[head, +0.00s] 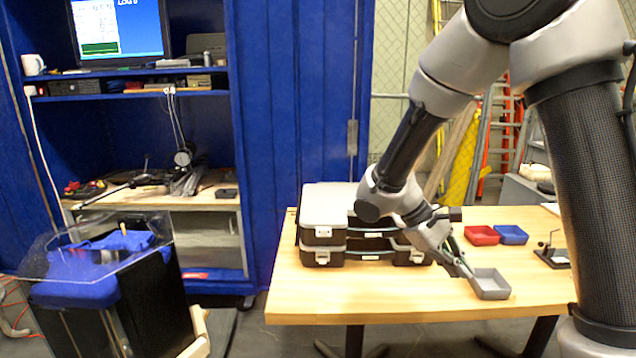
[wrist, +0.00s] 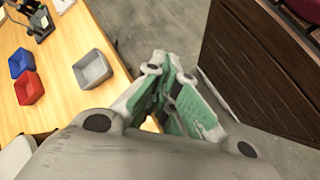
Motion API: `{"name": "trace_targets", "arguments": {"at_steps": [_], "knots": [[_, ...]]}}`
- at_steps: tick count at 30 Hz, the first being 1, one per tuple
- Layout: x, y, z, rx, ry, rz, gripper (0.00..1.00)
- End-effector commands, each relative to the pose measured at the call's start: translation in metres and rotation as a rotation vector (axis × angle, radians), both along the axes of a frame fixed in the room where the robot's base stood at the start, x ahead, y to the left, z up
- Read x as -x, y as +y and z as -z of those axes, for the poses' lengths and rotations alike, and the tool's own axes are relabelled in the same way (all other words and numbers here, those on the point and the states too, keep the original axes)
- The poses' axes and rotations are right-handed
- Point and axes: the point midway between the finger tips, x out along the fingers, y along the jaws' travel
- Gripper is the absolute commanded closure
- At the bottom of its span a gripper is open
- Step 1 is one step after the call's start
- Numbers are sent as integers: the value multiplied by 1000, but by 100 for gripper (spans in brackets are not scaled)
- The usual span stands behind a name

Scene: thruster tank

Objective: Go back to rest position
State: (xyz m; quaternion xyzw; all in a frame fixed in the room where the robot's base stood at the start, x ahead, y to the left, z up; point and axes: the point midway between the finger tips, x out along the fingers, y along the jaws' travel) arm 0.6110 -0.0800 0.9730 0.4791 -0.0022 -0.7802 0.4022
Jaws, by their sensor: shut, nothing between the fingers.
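My gripper (head: 466,272) is at the front part of the wooden table (head: 400,299), just left of a grey tray (head: 491,284) in the head view. In the wrist view my gripper (wrist: 172,78) has its green-padded fingers together and holds nothing. The grey tray (wrist: 91,69) lies to its left there, apart from the fingers. My arm reaches in from the right of the head view and bends down to the table. The fingertips are small in the head view.
A red tray (head: 482,235) and a blue tray (head: 512,234) stand behind the grey one. Stacked cases (head: 323,225) stand left of my gripper. A small device (head: 553,255) is at the right. Blue shelving (head: 300,100) and a clear-covered box (head: 100,255) are at the left.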

Motion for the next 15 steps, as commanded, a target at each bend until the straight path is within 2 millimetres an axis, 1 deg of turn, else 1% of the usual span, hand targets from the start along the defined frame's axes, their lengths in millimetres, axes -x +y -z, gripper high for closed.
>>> {"name": "trace_targets", "arguments": {"at_steps": [1,6,12,15], "knots": [[15,-7,-14,-90,-27,44,100],[62,-16,-46,-366,-151,170,100],[105,-26,-84,-602,-392,326,100],[124,-35,-103,-672,-520,397,100]]}}
